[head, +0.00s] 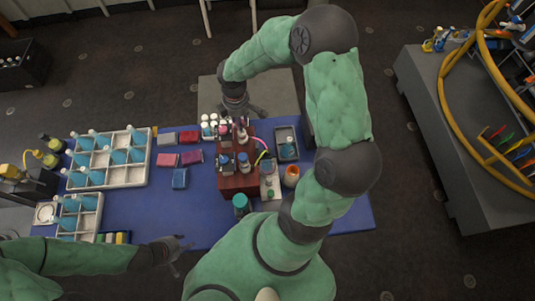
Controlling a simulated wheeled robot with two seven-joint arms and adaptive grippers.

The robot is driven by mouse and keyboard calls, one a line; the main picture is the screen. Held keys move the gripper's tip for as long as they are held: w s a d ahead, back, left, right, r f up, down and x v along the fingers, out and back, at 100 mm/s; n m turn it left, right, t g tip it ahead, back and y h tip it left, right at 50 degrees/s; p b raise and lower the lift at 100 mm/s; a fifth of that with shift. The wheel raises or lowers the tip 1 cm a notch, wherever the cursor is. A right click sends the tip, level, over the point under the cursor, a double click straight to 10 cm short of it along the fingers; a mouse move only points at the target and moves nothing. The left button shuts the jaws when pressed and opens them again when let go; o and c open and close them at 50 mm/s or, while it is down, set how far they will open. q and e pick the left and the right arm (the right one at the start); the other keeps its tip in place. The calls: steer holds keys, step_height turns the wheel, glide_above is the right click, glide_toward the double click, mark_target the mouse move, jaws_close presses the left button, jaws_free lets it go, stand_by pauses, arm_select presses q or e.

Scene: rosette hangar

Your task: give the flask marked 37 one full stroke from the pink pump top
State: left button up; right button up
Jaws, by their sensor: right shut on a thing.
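A dark red rack (239,181) stands on the blue table, with several small bottles and pump tops in and around it. A pink curved piece (261,142) shows at the rack's right side, perhaps part of the pink pump top. No number is legible, so I cannot tell which flask is marked 37. My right gripper (243,112) reaches down from the far side to the rack's back edge. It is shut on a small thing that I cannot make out. My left gripper (182,254) is open and empty at the table's front edge, apart from the rack.
The table's middle front (140,212) is clear.

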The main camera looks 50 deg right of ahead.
steer(key=shift+f+b, duration=0.9)
steer(key=shift+f, duration=0.4)
steer(key=o, duration=0.9)
steer(key=shift+c, duration=0.2)
steer(key=shift+r, duration=0.15)
steer(key=shift+r+p, duration=2.75)
steer(key=shift+r, duration=0.65)
